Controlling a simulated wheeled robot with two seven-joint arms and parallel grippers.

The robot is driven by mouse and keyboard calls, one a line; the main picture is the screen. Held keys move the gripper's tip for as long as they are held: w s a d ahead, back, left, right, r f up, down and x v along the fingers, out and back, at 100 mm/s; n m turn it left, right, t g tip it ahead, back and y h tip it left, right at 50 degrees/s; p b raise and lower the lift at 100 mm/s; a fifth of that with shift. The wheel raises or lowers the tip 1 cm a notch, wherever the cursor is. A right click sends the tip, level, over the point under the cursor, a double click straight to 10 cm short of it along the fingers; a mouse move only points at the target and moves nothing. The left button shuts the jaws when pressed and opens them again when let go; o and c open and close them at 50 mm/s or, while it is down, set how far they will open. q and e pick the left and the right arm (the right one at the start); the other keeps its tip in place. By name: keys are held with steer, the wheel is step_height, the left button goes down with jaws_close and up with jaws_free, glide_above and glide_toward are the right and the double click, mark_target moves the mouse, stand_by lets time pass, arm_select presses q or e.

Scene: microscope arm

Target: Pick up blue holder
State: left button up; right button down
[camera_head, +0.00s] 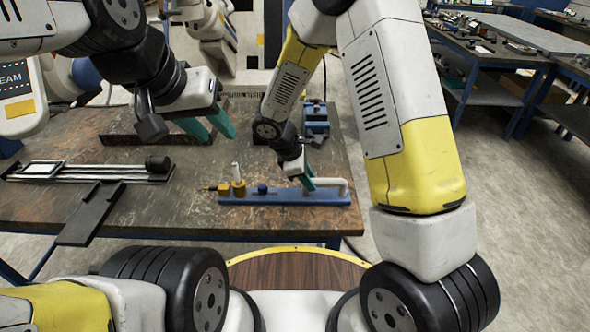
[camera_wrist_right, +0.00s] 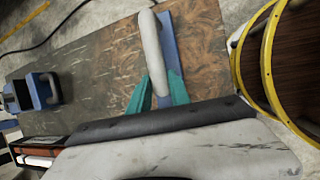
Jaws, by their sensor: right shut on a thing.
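The blue holder (camera_head: 270,198) is a long flat bar on the table near its front edge, with a white bent handle (camera_head: 338,183) at its right end. In the right wrist view the handle (camera_wrist_right: 151,50) runs between my teal fingers, with the blue bar (camera_wrist_right: 172,62) beside it. My right gripper (camera_head: 309,183) is shut on the handle; the exact contact is partly hidden. The holder appears to rest on the table. My left gripper (camera_head: 212,130) is open and empty, above the table to the left of the holder.
A yellow fitting with a white peg (camera_head: 238,185) stands at the holder's left end. A blue block-like device (camera_head: 316,118) sits farther back. A railed metal fixture (camera_head: 95,172) lies at left, with a dark plate (camera_head: 90,213) over the front edge. Table between is mostly clear.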

steer(key=shift+r, duration=1.8)
steer(key=s+a+r, duration=0.1)
steer(key=s, duration=1.5)
steer(key=shift+r, duration=0.2)
steer(key=shift+w, duration=0.1)
steer(key=shift+w+d+f, duration=0.15)
steer(key=shift+w+f, duration=0.45)
steer(key=shift+w, duration=1.95)
steer(key=shift+w+d+f, duration=0.2)
steer(key=shift+w+f, duration=0.45)
steer(key=shift+w, duration=1.9)
steer(key=shift+w+d+f, duration=0.15)
steer(key=shift+w+f, duration=0.45)
steer(key=shift+w, duration=1.95)
steer(key=shift+f, duration=0.4)
